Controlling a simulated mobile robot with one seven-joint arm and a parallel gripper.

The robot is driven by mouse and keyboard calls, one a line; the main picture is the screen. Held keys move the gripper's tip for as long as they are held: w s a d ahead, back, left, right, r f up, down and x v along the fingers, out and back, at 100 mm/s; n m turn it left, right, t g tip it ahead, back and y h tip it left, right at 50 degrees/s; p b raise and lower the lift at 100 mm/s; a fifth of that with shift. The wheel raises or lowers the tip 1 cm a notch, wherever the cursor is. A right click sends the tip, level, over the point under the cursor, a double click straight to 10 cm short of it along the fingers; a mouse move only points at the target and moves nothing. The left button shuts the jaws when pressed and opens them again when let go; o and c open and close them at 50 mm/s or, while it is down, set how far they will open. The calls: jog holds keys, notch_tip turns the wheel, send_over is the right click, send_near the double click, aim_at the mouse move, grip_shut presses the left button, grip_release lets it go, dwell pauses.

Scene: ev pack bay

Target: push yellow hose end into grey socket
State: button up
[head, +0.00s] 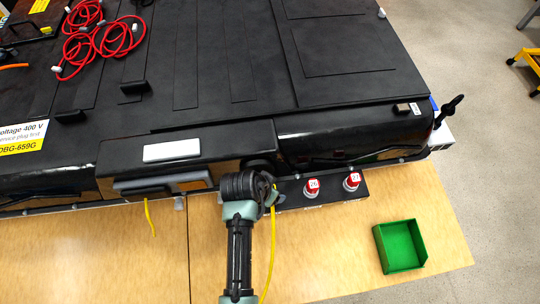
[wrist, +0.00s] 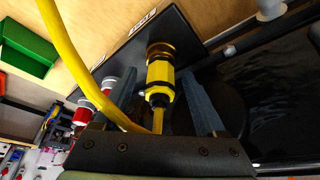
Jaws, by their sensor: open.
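The yellow hose end (wrist: 158,80) stands between my gripper's (wrist: 163,88) two fingers in the wrist view, with a gap on each side. The fingers are open and do not hold it. Its far end meets a dark brass-coloured ring (wrist: 160,50) at the black plate (wrist: 130,55); how deep it sits cannot be told. I see no clearly grey socket face there. The yellow hose (wrist: 75,65) loops up on the left. In the head view the hose (head: 272,250) hangs beside my gripper (head: 262,187), which hides the hose end.
Two red-capped fittings (head: 311,187) (head: 352,181) stand on the black strip right of my gripper. A green open bin (head: 400,247) sits on the wooden bench (head: 330,255). The large black battery pack (head: 215,80) blocks the far side. Red cables (head: 95,40) lie on it.

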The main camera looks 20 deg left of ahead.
grip_shut()
jog(key=c, duration=0.6)
grip_release()
grip_shut()
jog(key=shift+r+p, duration=0.7)
jog(key=shift+p, duration=0.05)
jog(key=shift+r+p, duration=2.35)
jog(key=shift+r, duration=0.1)
jog(key=shift+f, duration=0.1)
